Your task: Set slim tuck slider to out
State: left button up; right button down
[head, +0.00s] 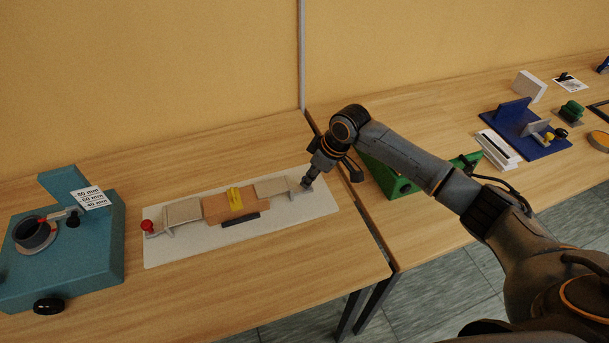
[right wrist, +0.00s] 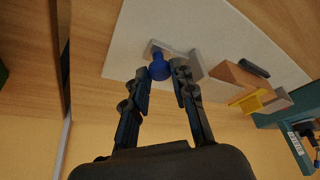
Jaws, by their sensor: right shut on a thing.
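A pale base plate (head: 180,251) lies on the near table with a brown block (head: 214,211) at its middle and a yellow piece (head: 235,199) on top. A grey slide with a red knob (head: 147,226) is on its left side. A second grey slide (head: 271,187) is on its right side. My right gripper (head: 307,184) is at this slide's right end and hides its knob in the head view. In the right wrist view, my right gripper (right wrist: 161,75) is shut on a blue knob (right wrist: 158,66), with a finger on each side. My left gripper is out of view.
A teal fixture (head: 100,250) with a dial and a millimetre label stands at the left. A green block (head: 393,183) stands right of my gripper, partly behind my arm. A blue fixture (head: 530,140) is farther right. Bare wood lies in front of the plate.

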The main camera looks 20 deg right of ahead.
jog(key=d, duration=0.3)
jog(key=shift+d, duration=0.2)
jog(key=c, duration=1.1)
grip_release()
jog(key=shift+a, duration=0.1)
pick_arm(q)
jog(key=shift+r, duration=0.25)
pick_arm(e)
jog(key=shift+w, duration=0.1)
jog(key=v, duration=1.2)
